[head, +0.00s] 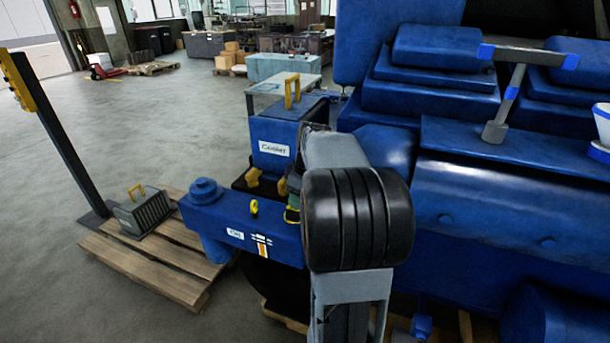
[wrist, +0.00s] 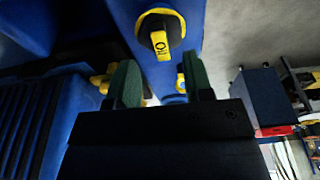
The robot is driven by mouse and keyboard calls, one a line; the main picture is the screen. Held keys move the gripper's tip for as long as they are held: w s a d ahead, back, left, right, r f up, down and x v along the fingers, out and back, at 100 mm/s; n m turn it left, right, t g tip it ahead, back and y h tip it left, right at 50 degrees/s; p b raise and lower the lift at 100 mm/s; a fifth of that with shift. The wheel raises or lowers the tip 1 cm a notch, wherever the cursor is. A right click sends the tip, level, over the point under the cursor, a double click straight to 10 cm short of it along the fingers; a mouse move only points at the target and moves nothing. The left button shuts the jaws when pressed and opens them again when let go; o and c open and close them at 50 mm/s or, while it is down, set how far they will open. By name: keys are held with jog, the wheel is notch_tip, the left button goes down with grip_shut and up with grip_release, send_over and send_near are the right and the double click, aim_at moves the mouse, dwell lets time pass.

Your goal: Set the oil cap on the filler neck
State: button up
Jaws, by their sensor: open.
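The yellow oil cap (wrist: 159,45), with a dark symbol on its grip bar, sits over a dark round opening on the blue housing in the wrist view. The opening, which looks like the filler neck (wrist: 176,22), has a yellow rim. I cannot tell whether the cap is fully seated. A small yellow piece, likely the cap, shows on the blue housing (head: 275,228) in the head view. My gripper (wrist: 160,82) is open, its green fingers apart and below the cap in the picture. Nothing is clearly held. In the head view my arm hides most of the gripper.
Yellow fittings (wrist: 101,82) lie behind the fingers. A blue case with a yellow handle (head: 290,130) stands behind the housing. A large blue engine (head: 480,190) fills the right. A grey crate (head: 144,212) sits on a pallet (head: 150,268) at left. Open floor lies beyond.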

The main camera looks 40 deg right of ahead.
notch_tip(320, 180, up, 10)
jog(key=s, duration=0.1)
jog(key=shift+s+d+f, duration=0.15)
jog(key=shift+s+d, duration=0.25)
jog(key=shift+d, duration=0.05)
